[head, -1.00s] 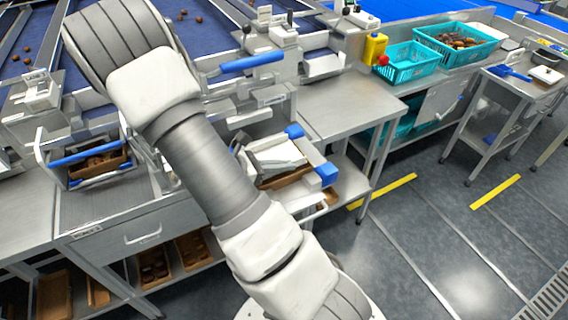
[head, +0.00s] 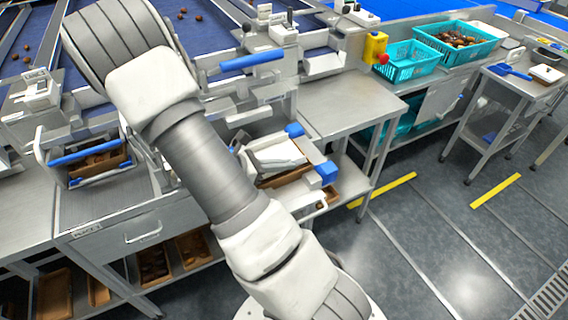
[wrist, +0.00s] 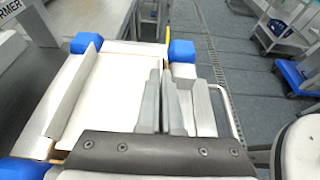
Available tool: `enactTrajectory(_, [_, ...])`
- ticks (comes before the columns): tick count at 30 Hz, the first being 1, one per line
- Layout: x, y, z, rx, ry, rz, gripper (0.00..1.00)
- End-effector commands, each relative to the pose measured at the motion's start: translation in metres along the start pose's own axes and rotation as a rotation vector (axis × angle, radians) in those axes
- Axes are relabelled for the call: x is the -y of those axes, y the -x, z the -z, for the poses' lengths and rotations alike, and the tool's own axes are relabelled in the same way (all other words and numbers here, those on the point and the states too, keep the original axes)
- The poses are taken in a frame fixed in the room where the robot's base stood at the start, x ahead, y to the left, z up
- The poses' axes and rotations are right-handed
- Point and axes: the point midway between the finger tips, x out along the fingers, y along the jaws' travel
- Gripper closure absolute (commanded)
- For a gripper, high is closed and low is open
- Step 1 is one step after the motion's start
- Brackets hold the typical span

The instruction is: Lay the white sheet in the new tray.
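The new tray is a brown tray (head: 288,178) in a metal holder with blue corner blocks, at the right end of the grading bench. A white sheet (head: 277,156) shows over it in the head view, partly hidden by my arm. In the wrist view, a pale flat surface (wrist: 112,84) lies inside the tan-edged tray, with a white upright panel along its left side. My gripper (wrist: 163,76) is over the right side of the tray, its grey fingers close together. I cannot tell whether the sheet's edge is between them. My gripper is hidden in the head view.
Blue corner blocks (wrist: 181,50) and a metal rail stand close around my gripper. Another brown tray with dates (head: 100,161) sits in a holder at the left. The steel table (head: 350,105) beyond is clear. Teal crates (head: 408,68) stand at the back right.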

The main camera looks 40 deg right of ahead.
Motion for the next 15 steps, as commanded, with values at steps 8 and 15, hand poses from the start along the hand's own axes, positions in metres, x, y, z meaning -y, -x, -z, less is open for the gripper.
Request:
enactTrajectory(8, [-0.0001, -0.0019, 0.0046, 0.000, 0.000, 0.000, 1.00])
enactTrajectory(15, [-0.0002, -0.0033, 0.0080, 0.000, 0.000, 0.000, 1.00])
